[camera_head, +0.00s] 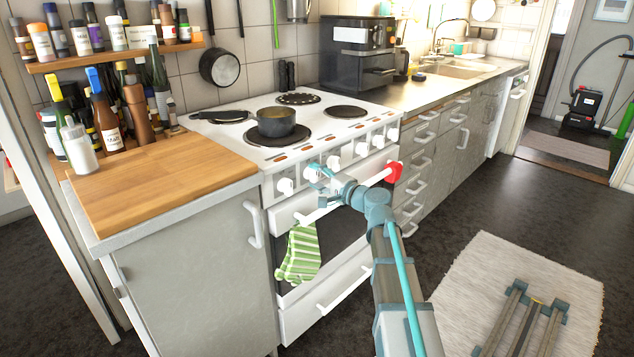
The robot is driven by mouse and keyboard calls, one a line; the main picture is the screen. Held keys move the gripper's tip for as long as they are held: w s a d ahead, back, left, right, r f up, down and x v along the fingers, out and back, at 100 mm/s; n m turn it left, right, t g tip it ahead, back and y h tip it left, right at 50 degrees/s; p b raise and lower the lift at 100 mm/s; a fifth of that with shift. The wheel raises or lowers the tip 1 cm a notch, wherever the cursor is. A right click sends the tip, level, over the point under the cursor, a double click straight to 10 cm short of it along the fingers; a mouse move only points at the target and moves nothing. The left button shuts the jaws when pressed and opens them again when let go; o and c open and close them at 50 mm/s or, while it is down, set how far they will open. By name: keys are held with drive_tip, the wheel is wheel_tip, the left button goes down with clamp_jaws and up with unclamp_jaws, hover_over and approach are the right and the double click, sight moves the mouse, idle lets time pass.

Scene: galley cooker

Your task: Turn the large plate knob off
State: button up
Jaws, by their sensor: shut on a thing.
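The white cooker (230,120) has a row of several white knobs along its front panel. My gripper (317,172) is at the left part of this row, shut on a knob near the left end. My fingers partly cover that knob, so its pointer cannot be read. The leftmost knob (285,186) is free just to the left, and other knobs (361,149) continue to the right. I cannot tell from markings which knob belongs to the large plate. A dark pot (276,123) stands on the front left plate (303,134).
A wooden counter (160,175) with bottles lies left. Floor at right is mostly open.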

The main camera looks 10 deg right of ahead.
idle(0.3)
drive_tip(key=o, duration=1.2)
drive_tip(key=shift+c, duration=0.2)
drive_tip(key=v, duration=1.2)
